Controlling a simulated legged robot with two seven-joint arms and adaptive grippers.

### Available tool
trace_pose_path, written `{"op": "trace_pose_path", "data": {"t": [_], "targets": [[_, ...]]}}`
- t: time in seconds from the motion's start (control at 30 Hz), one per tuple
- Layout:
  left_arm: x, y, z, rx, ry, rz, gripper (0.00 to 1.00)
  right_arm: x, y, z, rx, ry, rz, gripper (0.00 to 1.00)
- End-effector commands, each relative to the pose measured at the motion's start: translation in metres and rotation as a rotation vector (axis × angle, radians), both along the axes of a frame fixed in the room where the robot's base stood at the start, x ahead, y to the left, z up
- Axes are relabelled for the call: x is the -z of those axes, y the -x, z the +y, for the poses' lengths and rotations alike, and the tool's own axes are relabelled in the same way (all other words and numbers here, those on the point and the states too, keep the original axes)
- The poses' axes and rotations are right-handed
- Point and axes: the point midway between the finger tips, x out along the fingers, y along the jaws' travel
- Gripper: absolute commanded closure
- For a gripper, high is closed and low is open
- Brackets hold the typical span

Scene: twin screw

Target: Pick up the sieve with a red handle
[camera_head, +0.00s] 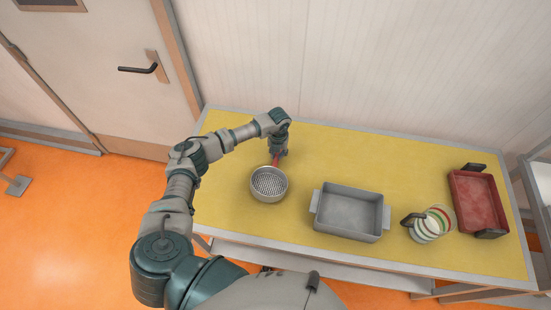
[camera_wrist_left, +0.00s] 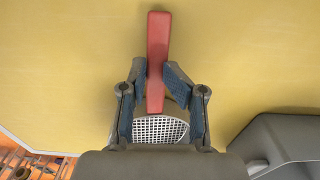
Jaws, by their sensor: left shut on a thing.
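The sieve (camera_head: 269,184) is a round grey metal bowl with a perforated bottom, at the left part of the yellow table (camera_head: 340,163). Its red handle (camera_head: 276,159) points to the back of the table. In the left wrist view the red handle (camera_wrist_left: 158,60) runs up between the fingers, and part of the sieve's mesh (camera_wrist_left: 160,129) shows below. My left gripper (camera_head: 281,153) is shut on the red handle; its fingers (camera_wrist_left: 160,85) touch both sides of it. I cannot tell whether the sieve rests on the table. My right gripper is not in view.
A grey rectangular pan (camera_head: 349,211) stands right of the sieve. Further right are striped mugs (camera_head: 432,223) and a red tray (camera_head: 475,202) with dark handles. The back middle of the table is clear. A white wall stands behind it.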

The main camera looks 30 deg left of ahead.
Motion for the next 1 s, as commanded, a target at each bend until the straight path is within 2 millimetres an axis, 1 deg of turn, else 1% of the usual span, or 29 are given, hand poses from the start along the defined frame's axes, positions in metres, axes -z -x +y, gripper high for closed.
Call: {"op": "trace_pose_path", "data": {"t": [0.1,0.2,0.33,0.6,0.7,0.8,1.0], "targets": [[-0.02,-0.001,0.003,-0.001,0.002,-0.007,1.0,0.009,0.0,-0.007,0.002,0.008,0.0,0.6],[-0.021,0.018,-0.009,0.004,0.003,-0.003,1.0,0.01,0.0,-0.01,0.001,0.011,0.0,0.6],[-0.023,0.042,-0.026,0.004,0.005,-0.004,1.0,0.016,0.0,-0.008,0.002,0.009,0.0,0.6],[-0.03,0.092,-0.064,0.003,0.004,-0.005,1.0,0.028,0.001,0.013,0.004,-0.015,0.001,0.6],[-0.032,0.105,-0.075,0.002,0.003,-0.005,1.0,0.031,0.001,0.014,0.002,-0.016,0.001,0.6],[-0.034,0.116,-0.083,0.0,0.001,-0.004,1.0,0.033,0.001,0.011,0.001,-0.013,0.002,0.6],[-0.035,0.128,-0.089,-0.001,0.003,-0.004,1.0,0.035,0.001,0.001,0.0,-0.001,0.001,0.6]]}}
